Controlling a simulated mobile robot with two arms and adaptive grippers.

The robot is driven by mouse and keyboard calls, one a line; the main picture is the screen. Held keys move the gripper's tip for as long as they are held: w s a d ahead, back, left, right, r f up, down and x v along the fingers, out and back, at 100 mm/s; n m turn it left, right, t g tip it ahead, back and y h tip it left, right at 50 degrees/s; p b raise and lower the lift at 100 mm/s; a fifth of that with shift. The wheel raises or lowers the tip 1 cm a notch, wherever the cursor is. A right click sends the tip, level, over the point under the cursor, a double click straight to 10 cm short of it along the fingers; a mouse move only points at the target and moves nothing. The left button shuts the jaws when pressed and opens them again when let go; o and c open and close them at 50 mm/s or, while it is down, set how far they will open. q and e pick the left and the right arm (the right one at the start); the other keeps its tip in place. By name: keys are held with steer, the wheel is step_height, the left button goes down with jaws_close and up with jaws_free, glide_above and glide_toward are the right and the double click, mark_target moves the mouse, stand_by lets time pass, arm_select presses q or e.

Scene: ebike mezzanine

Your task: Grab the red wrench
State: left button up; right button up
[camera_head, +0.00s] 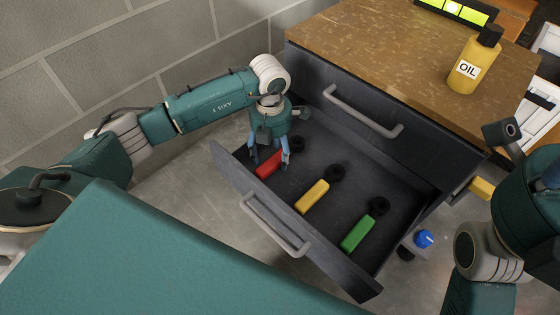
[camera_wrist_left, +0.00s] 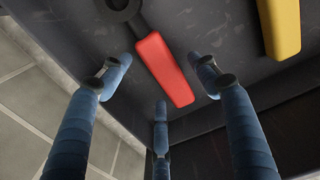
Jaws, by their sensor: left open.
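The red wrench (camera_head: 269,164) lies in the open drawer (camera_head: 345,240), at its left end, partly hidden by my left gripper in the head view. Its red handle (camera_wrist_left: 163,70) and part of its dark head show in the left wrist view. My left gripper (camera_head: 268,163) points down over the red wrench with its blue fingers spread. In the left wrist view the open fingers (camera_wrist_left: 161,95) stand around the red handle, with nothing held. I cannot tell whether they touch it. My right gripper is outside both views; only part of my right arm shows at the right.
A yellow wrench (camera_head: 312,196) and a green wrench (camera_head: 357,234) lie in the same drawer, right of the red one. The drawer's front handle (camera_head: 275,226) faces me. A closed drawer (camera_head: 345,100) sits above. An oil bottle (camera_head: 473,65) stands on the wooden top.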

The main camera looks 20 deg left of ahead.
arm_select(q)
step_height(320, 180, down, 2)
steer(key=c, duration=1.4)
